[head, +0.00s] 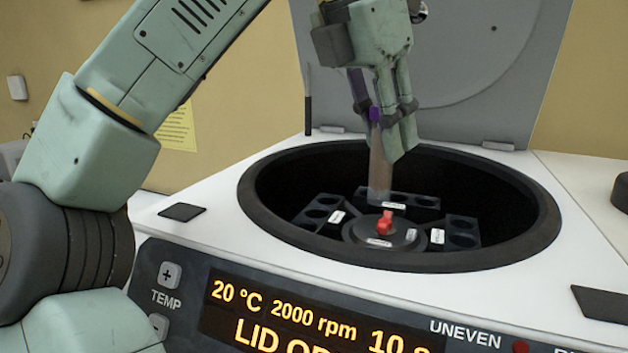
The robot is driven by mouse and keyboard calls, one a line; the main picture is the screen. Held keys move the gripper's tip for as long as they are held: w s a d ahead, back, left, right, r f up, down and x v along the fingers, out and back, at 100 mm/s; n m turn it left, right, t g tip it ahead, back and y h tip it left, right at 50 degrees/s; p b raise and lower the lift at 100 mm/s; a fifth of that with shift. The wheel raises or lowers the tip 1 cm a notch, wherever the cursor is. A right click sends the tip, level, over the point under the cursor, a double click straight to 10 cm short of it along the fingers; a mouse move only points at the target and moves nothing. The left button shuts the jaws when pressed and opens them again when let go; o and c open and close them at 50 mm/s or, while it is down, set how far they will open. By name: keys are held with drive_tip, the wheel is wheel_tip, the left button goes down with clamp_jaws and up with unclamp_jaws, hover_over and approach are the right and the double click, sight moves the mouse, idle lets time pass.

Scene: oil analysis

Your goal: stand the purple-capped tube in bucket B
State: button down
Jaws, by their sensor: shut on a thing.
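My gripper (387,112) is shut on the purple-capped tube (379,170), holding it upright by its upper end. The purple cap (375,114) shows between the fingers, and the brownish tube body hangs below it. The tube is over the open centrifuge bowl, and its lower end overlaps the left part of the back bucket (412,200) in this view. I cannot tell whether the tip is in a hole or in front of it. Other buckets sit at left (318,212) and right (463,231). Their labels are too small to read, so I cannot tell which is B.
The rotor hub with a red knob (386,222) stands in the middle of the bowl. A raised dark rim (400,262) rings the bowl. The open lid (480,60) stands up behind. The display panel (320,325) is at the front.

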drive_tip(key=w+a+f+p, duration=0.1)
drive_tip(key=w+a+f, duration=0.2)
drive_tip(key=w, duration=0.3)
drive_tip(key=w+a+f+p, duration=0.2)
drive_tip(key=w+a+f, duration=0.2)
drive_tip(key=w, duration=0.2)
drive_tip(key=shift+a, duration=0.3)
drive_tip(key=shift+f, duration=0.15)
drive_tip(key=shift+f, duration=0.6)
drive_tip(key=c, duration=1.3)
unclamp_jaws()
drive_tip(key=shift+r, duration=0.1)
